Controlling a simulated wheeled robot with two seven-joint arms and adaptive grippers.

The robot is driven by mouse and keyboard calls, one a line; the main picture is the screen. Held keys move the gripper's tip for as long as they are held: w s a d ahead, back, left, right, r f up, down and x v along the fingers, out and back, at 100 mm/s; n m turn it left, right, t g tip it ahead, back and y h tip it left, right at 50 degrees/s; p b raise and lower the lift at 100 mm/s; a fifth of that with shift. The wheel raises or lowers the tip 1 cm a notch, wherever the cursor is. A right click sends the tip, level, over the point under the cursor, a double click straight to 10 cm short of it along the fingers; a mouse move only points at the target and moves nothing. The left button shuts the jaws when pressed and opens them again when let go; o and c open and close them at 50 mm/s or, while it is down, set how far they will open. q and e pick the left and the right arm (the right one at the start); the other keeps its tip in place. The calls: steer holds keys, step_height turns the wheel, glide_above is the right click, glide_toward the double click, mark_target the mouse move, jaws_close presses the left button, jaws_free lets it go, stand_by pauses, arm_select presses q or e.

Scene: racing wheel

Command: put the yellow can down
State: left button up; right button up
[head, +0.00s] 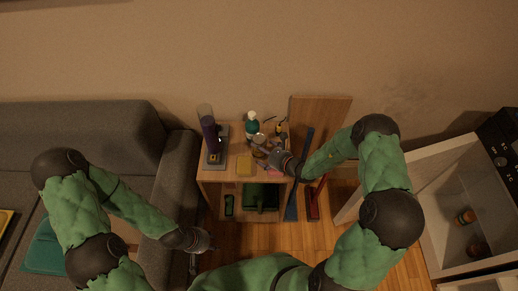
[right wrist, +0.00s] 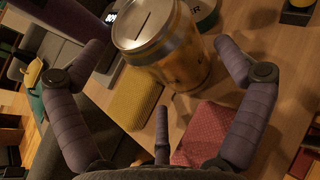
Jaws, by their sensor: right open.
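The yellow can (right wrist: 185,58), gold with a silver slotted lid, stands on the wooden top beyond my right gripper's fingertips in the right wrist view. In the head view it is small, among the items near the teal bottle (head: 252,125). My right gripper (right wrist: 165,55) has its fingers spread wide, with a gap between them and the can. It also shows in the head view (head: 276,157), over the small cabinet. My left gripper (head: 203,252) hangs low in front of the sofa arm, with its fingers apart and nothing visible between them.
The small wooden cabinet (head: 211,176) is crowded. A yellow sponge (right wrist: 135,100) and a reddish-pink cloth (right wrist: 212,130) lie near the can. A purple bottle (head: 209,133) stands at left. A grey sofa (head: 90,130) is left, an open white cabinet (head: 440,235) right.

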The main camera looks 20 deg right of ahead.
steer(key=shift+x, duration=1)
steer(key=shift+s, duration=0.1)
steer(key=c, duration=1.5)
steer(key=shift+r, duration=0.1)
